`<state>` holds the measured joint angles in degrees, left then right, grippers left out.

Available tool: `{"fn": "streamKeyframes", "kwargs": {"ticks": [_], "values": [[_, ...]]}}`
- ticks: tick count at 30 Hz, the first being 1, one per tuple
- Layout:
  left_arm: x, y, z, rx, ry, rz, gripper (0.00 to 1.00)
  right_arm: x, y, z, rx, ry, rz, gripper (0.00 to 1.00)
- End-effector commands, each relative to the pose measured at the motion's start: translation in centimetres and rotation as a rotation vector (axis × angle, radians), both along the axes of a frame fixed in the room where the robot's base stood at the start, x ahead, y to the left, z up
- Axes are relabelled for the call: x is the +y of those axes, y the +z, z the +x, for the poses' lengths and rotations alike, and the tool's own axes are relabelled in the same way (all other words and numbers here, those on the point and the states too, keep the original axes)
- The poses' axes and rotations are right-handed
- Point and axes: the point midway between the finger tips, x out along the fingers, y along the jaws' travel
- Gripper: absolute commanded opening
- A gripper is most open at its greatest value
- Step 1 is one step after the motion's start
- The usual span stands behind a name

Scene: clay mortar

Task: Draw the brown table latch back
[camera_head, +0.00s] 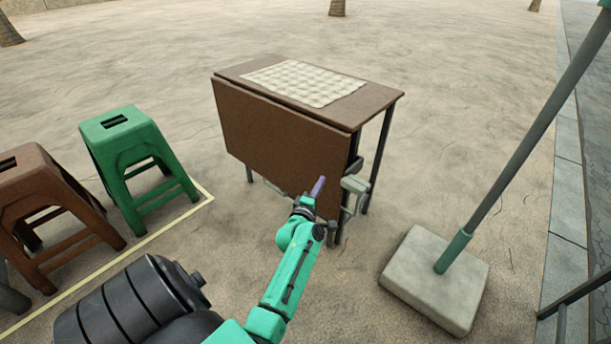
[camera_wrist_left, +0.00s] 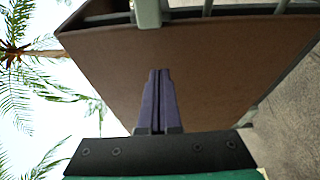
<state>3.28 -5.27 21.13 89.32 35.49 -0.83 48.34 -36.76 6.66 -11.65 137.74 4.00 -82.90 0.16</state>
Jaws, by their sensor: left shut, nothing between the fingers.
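The brown table (camera_head: 270,130) stands with a leaf hanging down its near side. A pale grey-green fitting (camera_head: 355,184), which looks like the latch, is at the table's right end below the top. My left gripper (camera_head: 318,187) is in front of the hanging leaf's lower right part, a little left of the fitting. In the left wrist view its purple fingers (camera_wrist_left: 157,98) are shut together and empty, with the brown leaf (camera_wrist_left: 215,65) behind them. A pale green bar (camera_wrist_left: 148,12) shows at that view's top edge; I cannot tell if it is the latch. My right gripper is not in view.
A checked mat (camera_head: 303,82) lies on the table top. A green stool (camera_head: 130,150) and a brown stool (camera_head: 45,200) stand left. A pole in a square pale base (camera_head: 436,282) stands right. Sandy ground is open behind the table.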

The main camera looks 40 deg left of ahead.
Motion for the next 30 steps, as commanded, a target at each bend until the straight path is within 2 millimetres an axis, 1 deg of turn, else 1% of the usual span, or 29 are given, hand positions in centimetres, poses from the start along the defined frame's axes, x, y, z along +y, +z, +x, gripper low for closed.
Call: {"fn": "streamKeyframes", "kwargs": {"ticks": [1, 3, 7, 9, 12, 30], "values": [[-0.5, 0.4, -1.1, 0.000, -0.002, 0.000, 0.00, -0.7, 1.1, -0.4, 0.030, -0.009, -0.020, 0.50], [-1.0, 0.5, -2.6, 0.000, -0.001, -0.001, 0.00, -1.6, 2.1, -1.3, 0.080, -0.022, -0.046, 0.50], [-1.9, 0.5, -5.2, -0.001, -0.001, 0.000, 0.00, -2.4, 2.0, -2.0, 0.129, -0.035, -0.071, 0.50], [-2.3, 0.4, -6.2, -0.002, -0.001, 0.002, 0.00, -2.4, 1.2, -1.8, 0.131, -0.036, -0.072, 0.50], [-2.6, 0.4, -7.0, -0.003, -0.001, 0.000, 0.00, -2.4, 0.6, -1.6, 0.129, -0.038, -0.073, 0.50], [-2.9, 0.3, -7.1, 0.004, -0.010, 0.009, 0.00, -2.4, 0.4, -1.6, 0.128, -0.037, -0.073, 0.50]]}}
